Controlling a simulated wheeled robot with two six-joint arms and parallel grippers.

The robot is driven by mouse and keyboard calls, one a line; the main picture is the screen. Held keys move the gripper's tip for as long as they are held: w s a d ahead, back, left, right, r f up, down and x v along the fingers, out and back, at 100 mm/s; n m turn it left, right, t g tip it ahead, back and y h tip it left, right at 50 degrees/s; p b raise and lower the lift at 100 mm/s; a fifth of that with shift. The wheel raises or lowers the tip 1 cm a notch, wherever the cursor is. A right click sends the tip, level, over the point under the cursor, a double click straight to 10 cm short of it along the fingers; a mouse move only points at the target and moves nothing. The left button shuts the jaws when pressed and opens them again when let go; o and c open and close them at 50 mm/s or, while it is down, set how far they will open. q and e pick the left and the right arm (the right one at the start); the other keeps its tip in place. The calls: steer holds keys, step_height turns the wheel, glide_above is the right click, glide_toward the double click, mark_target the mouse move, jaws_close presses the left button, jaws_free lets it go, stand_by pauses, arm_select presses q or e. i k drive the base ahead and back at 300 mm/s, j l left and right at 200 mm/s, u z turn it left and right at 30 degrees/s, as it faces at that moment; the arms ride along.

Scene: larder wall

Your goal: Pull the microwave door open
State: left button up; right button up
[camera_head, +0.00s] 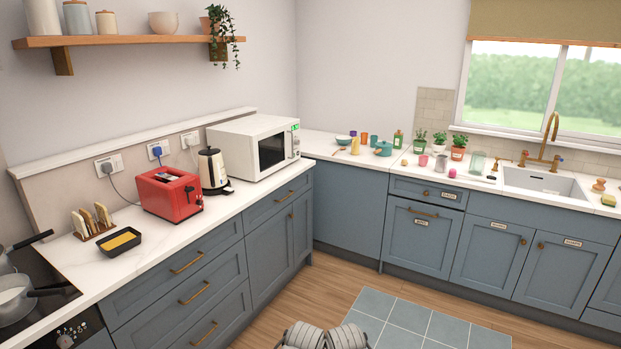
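A white microwave (243,136) stands on the left counter near the corner. Its dark-windowed door (272,150) faces right and looks shut. A small green display and control panel (295,141) sit at the door's far side. The door handle is too small to make out clearly. Neither of my grippers shows in the head view. Only grey rounded parts, likely mine, show at the bottom middle, well away from the microwave.
A cream kettle (211,171) and a red toaster (169,193) stand on the left counter, nearer than the microwave. The wooden floor (315,282) before the cabinets is clear, with a blue tiled mat (425,325). Bottles, pots and a sink (542,183) line the back counter.

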mark_target(270, 149)
steer(key=i+j, duration=0.1)
steer(key=i, duration=0.95)
steer(key=i+j, duration=0.1)
steer(key=i, duration=0.9)
steer(key=i+j+z, duration=0.25)
steer(key=i, duration=0.25)
steer(key=i+j+z, duration=0.25)
steer(key=i, duration=0.25)
steer(key=i+j+z, duration=0.25)
steer(key=i, duration=0.2)
